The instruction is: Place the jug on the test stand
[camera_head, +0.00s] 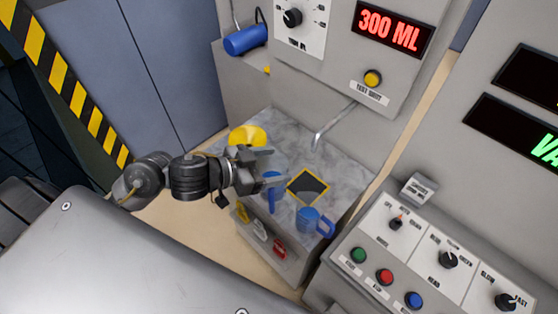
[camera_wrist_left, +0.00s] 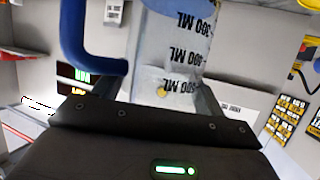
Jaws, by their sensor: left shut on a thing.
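My left gripper (camera_head: 272,167) is shut on a clear jug with a blue handle (camera_head: 271,196), over the grey marbled top of the test stand (camera_head: 228,162). In the left wrist view the jug (camera_wrist_left: 172,45) is between the fingers, its blue handle (camera_wrist_left: 75,40) to the left. Its ML marks appear upside down there. In the head view the gripper hides part of the jug, and I cannot tell whether its base touches the top. A black square pad with a yellow border (camera_head: 308,187) lies to the jug's right. My right gripper is not in view.
A yellow object (camera_head: 247,136) is behind my gripper. A metal spout (camera_head: 331,127) reaches over the top from the panel reading 300 ML (camera_head: 392,30). A control console (camera_head: 430,255) stands at the right.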

